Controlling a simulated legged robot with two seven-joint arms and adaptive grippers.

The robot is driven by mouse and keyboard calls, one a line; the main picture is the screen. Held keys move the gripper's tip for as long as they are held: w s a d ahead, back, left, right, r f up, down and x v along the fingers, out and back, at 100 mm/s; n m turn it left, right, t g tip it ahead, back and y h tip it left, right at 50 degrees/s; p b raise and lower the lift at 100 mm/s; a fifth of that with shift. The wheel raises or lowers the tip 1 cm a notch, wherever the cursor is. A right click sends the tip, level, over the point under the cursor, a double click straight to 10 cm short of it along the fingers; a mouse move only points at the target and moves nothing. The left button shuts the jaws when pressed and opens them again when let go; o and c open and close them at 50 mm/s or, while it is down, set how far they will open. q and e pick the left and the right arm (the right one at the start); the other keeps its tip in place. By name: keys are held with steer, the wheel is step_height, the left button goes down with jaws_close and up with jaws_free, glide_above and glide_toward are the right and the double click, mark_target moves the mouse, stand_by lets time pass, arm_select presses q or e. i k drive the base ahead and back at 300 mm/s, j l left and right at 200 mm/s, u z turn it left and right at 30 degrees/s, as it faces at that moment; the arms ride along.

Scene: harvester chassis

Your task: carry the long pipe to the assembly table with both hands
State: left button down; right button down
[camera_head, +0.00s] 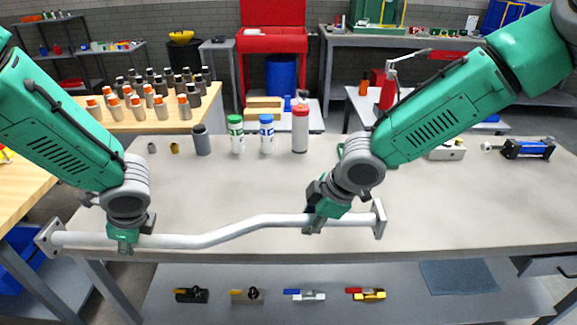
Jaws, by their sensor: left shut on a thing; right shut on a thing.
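The long pipe (220,236) is light grey, with a bend near its middle and a square flange at each end. It lies across the picture, over the front edge of the grey table (400,215); I cannot tell if it touches the tabletop. My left gripper (124,243) is shut on the pipe near its left flange. My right gripper (316,222) is shut on the pipe nearer its right flange. The fingers hide short parts of the pipe. I cannot tell whether this grey table is the assembly table.
Green, blue and red-capped cans (267,135) and a dark cylinder (202,140) stand along the table's back edge. A blue cylinder part (528,149) lies at the right. Several valves (305,295) sit on the lower shelf. The table's middle and right front are clear.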

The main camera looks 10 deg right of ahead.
mark_target(505, 203)
steer(key=k+l, duration=0.1)
steer(key=l, duration=0.75)
steer(key=k+l, duration=0.1)
steer(key=l, duration=1.55)
steer(key=k+l, duration=0.1)
steer(key=l, duration=0.3)
steer(key=k+l, duration=0.15)
steer(key=l, duration=0.3)
steer(key=k+l, duration=0.1)
steer(key=l, duration=0.85)
steer(key=i, duration=0.75)
